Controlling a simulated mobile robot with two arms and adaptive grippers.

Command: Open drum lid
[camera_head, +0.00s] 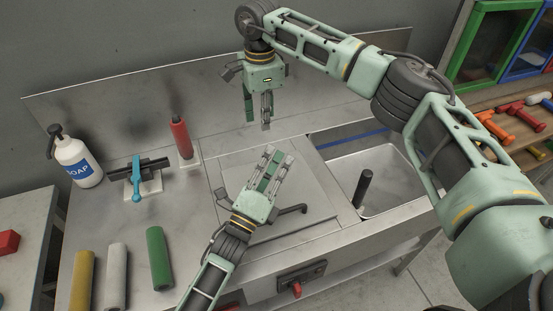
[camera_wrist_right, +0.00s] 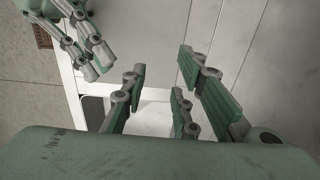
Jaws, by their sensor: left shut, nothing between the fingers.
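A flat square metal panel (camera_head: 318,207), which looks like the drum lid, lies flush in the steel counter and appears closed. A dark bent handle (camera_head: 296,210) shows on it, partly hidden by my left gripper. My left gripper (camera_head: 277,157) is shut and empty, above the panel, with its fingers pointing toward the back. It also shows in the right wrist view (camera_wrist_right: 100,65). My right gripper (camera_head: 258,112) hangs higher, behind the left one, pointing down. Its fingers are apart and empty in the right wrist view (camera_wrist_right: 163,78).
A sink basin (camera_head: 388,190) with a dark upright rod (camera_head: 364,186) lies right of the panel. A backsplash rises behind.

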